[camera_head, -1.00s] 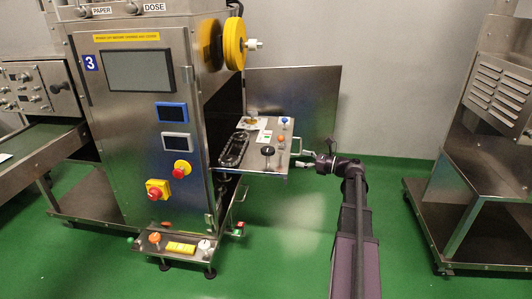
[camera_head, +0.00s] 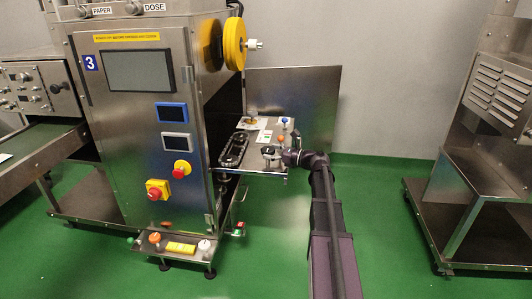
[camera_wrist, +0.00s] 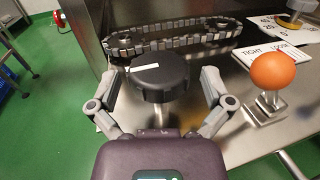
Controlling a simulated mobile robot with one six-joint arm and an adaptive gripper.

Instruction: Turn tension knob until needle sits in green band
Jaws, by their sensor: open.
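The black tension knob (camera_wrist: 158,78) stands on a metal post above the steel shelf. A white mark shows on its top. In the wrist view my gripper (camera_wrist: 162,98) is open, with one finger on each side of the knob. I cannot tell whether either finger touches it. In the head view my gripper (camera_head: 277,155) is at the knob's place at the shelf's front right and hides much of it. A card marked TIGHT and LOOSE (camera_wrist: 272,56) lies behind the knob to the right. A white dial plate (camera_wrist: 288,27) is partly cut off; no needle reading is clear.
An orange ball-topped lever (camera_wrist: 271,72) stands close to the right of the knob. A chain loop (camera_wrist: 172,38) runs behind it. A blue knob (camera_head: 285,120) stands further back on the shelf. Green floor is free right of the machine.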

